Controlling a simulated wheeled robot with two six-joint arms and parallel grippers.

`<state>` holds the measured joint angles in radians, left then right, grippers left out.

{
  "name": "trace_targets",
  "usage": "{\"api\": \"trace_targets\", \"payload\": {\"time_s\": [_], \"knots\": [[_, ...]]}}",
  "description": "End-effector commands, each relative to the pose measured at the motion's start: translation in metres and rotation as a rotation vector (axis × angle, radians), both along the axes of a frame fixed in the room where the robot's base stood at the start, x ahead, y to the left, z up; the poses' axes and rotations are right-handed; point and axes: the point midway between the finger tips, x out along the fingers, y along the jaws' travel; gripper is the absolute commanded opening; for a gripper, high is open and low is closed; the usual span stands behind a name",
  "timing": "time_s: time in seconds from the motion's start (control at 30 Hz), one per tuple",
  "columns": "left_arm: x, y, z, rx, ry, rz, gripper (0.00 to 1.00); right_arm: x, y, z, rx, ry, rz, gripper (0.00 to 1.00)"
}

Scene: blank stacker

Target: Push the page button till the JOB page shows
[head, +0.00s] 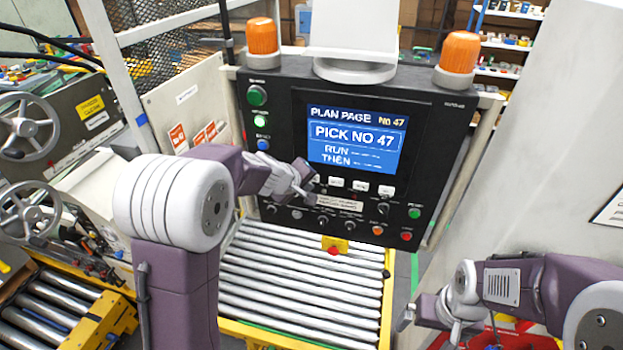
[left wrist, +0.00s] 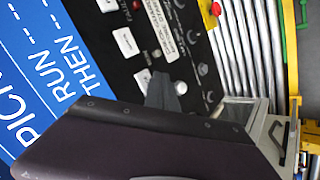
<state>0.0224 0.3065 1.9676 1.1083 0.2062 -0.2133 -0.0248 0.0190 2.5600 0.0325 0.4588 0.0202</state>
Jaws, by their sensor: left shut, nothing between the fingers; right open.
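The black control panel (head: 455,130) holds a blue screen (head: 357,140) that reads PLAN PAGE, NO 47, PICK NO 47, RUN, THEN. A row of white buttons (head: 361,186) runs under the screen; their labels are too small to read. My left gripper (head: 308,190) is shut and empty, at the left end of this row. In the left wrist view its dark fingertip (left wrist: 162,90) is close to the panel beside the white buttons (left wrist: 126,41); whether it touches one I cannot tell. My right gripper (head: 408,316) is open and empty, low on the right, away from the panel.
Orange beacons (head: 263,37) stand on top. A roller conveyor (head: 300,285) lies below, and handwheels (head: 28,125) stand at left.

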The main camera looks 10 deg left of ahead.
Motion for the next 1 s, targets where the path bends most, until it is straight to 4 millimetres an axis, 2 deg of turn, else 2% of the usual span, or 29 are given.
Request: {"api": "trace_targets", "payload": {"time_s": [0.63, 1.0], "knots": [[0.0004, -0.0001, 0.0001, 0.000, 0.000, 0.000, 0.00, 0.0000, 0.0000, 0.0003, 0.000, 0.000, 0.000, 0.99], [0.0087, -0.0005, 0.0003, 0.000, 0.000, 0.000, 0.00, 0.0000, 0.0000, 0.0026, 0.000, 0.000, 0.000, 0.99]]}}
